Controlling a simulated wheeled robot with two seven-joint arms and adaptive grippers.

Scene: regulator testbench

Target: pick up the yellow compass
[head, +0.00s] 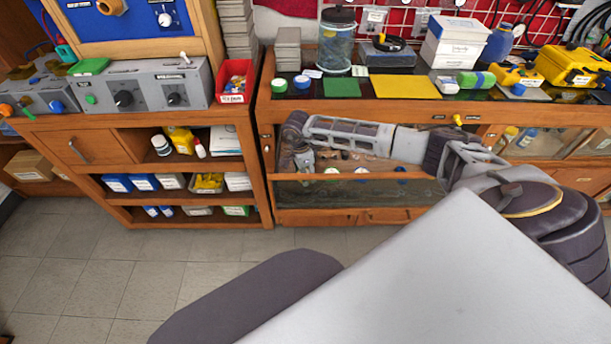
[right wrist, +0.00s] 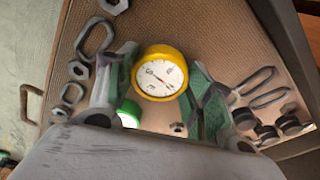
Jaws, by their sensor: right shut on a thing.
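The yellow compass (right wrist: 160,72), with a yellow rim and a white dial, sits between the two fingers of my right gripper (right wrist: 160,80) in the right wrist view. The gripper is shut on it, with its dial facing the camera. In the head view my right arm reaches left to the open compartment of the right-hand wooden cabinet, with the gripper (head: 303,157) at its left end. The compass cannot be made out there. My left gripper is in neither view.
A brown board or shelf (right wrist: 185,25) with metal links and dark round knobs (right wrist: 290,125) lies around the gripper. A green-rimmed round item (right wrist: 129,113) is just below the compass. The cabinet top above holds a glass jar (head: 336,45) and a yellow mat (head: 406,86).

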